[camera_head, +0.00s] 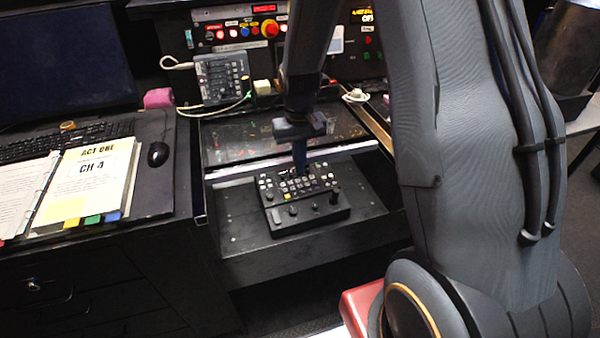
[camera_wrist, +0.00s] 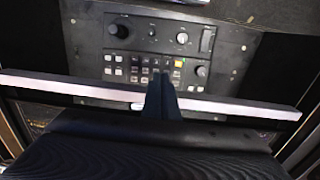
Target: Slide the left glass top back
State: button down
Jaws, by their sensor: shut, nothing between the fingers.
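The left glass top (camera_head: 238,142) is a dark, reflective pane behind the button box in the head view. Its pale front rail (camera_head: 232,173) runs across the console; the rail also crosses the wrist view (camera_wrist: 70,87). The black button box (camera_head: 310,212) lies uncovered in front of the rail, with its buttons and knobs showing in the wrist view (camera_wrist: 150,38). My gripper (camera_head: 300,170) is shut and empty, pointing down over the box's rear button rows. In the wrist view its fingers (camera_wrist: 163,82) overlap the rail; I cannot tell whether they touch it.
A grey keypad unit (camera_head: 222,78) with cables stands behind the glass, below a panel with a red emergency button (camera_head: 269,28). A desk with a keyboard (camera_head: 65,140), mouse (camera_head: 158,154) and open binder (camera_head: 85,185) is at left. My arm hides much of the right side.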

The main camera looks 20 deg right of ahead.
jog(key=shift+w, duration=1)
jog(key=shift+w+b, duration=1.35)
jog(key=shift+w, duration=3.15)
jog(key=shift+w+b, duration=1.95)
jog(key=shift+w, duration=2.5)
